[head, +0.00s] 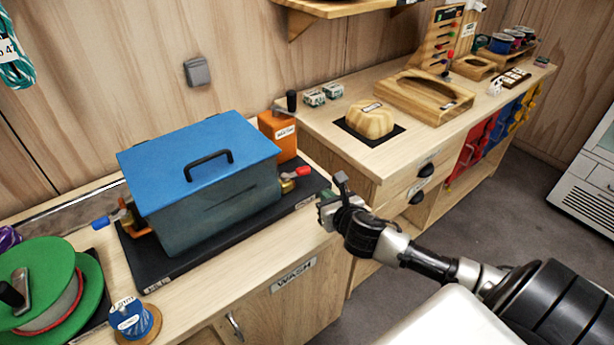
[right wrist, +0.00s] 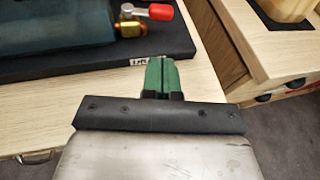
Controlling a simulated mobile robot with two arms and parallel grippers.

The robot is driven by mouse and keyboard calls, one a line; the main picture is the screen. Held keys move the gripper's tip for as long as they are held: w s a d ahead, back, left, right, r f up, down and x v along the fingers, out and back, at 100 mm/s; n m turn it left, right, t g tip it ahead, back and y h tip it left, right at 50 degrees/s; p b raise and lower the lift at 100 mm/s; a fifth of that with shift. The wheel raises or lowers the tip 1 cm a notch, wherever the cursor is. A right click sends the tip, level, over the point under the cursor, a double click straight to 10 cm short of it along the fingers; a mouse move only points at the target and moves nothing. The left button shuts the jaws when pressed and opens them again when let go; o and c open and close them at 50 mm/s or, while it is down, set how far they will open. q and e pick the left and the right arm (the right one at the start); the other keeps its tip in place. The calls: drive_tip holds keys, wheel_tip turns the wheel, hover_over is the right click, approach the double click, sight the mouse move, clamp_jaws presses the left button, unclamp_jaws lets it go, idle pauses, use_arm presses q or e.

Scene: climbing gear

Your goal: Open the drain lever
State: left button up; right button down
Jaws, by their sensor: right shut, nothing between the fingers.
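A grey tank (head: 225,205) with a blue lid stands on a black mat on the wash counter. On its right end is a brass valve with a red-tipped lever (head: 303,171). It also shows at the top of the right wrist view (right wrist: 160,12), lying roughly level and pointing right. On the tank's left end is another valve with a blue-tipped lever (head: 102,222). I cannot tell from labels which is the drain lever. My right gripper (head: 324,208) is shut and empty, near the counter's right front edge. Its green fingers (right wrist: 160,74) point toward the red lever, apart from it.
The black mat (head: 190,263) runs under the tank. An orange box (head: 277,135) stands behind the red lever. A green spool (head: 40,290) and a blue spool (head: 133,318) sit at the left. A second wooden counter (head: 365,160) begins at the right.

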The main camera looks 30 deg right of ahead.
sight(307, 172)
drive_tip(key=x, duration=0.3)
drive_tip(key=p+x, duration=0.1)
drive_tip(key=x, duration=0.3)
drive_tip(key=r+x, duration=0.1)
drive_tip(key=x, duration=0.3)
drive_tip(key=shift+w, duration=0.3)
use_arm(q)
drive_tip(key=shift+w+a+r, duration=0.2)
drive_tip(key=shift+a+r, duration=0.25)
drive_tip(key=shift+r, duration=0.35)
use_arm(e)
drive_tip(key=shift+w+d+r+n+y+p, duration=0.15)
drive_tip(key=shift+w+d+n+y+p, duration=0.2)
drive_tip(key=shift+n+y+p, duration=0.3)
drive_tip(key=shift+w+d+y, duration=0.25)
drive_tip(key=shift+w+y, duration=0.1)
use_arm(q)
drive_tip(key=shift+r, duration=0.4)
use_arm(e)
drive_tip(key=shift+s, duration=0.1)
